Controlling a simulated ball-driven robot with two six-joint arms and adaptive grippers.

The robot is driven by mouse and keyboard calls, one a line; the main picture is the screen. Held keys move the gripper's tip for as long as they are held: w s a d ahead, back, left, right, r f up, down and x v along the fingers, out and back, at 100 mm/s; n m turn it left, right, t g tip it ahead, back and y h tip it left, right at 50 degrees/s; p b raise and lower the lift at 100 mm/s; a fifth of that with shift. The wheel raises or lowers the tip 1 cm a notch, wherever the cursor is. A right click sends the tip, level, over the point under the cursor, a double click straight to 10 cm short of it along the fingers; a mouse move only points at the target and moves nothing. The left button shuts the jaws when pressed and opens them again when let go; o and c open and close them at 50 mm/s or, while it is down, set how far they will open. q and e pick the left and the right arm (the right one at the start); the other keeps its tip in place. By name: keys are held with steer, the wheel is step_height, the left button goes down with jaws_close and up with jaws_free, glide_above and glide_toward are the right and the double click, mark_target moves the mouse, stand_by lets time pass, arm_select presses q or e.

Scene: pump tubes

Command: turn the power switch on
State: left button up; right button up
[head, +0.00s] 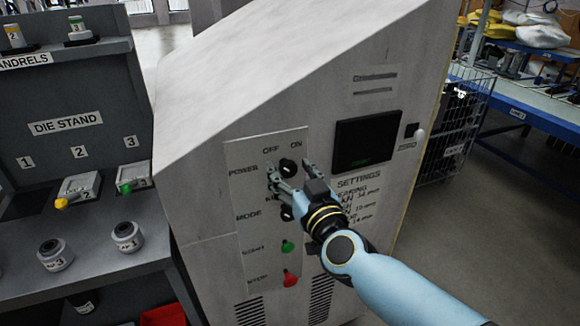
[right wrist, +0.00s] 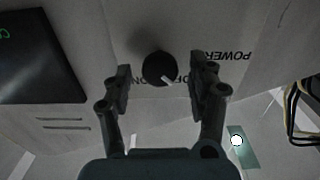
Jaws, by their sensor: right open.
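The power switch is a round black knob (head: 288,166) on the pale front panel of the grey machine, beside the POWER label and under OFF and ON. In the right wrist view the knob (right wrist: 159,68) shows a short white mark pointing to the lower right, toward the OFF lettering. My right gripper (head: 289,171) is open at the panel, with one finger on each side of the knob. In the right wrist view both fingers (right wrist: 159,88) stand apart from it, with a gap on each side. My left gripper is not in view.
A dark display (head: 366,142) sits to the right. The die stand (head: 75,150) stands at the left.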

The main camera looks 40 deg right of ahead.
steer(key=shift+w+d, duration=0.1)
steer(key=shift+w, duration=0.35)
steer(key=shift+c, duration=0.4)
steer(key=c, duration=1.1)
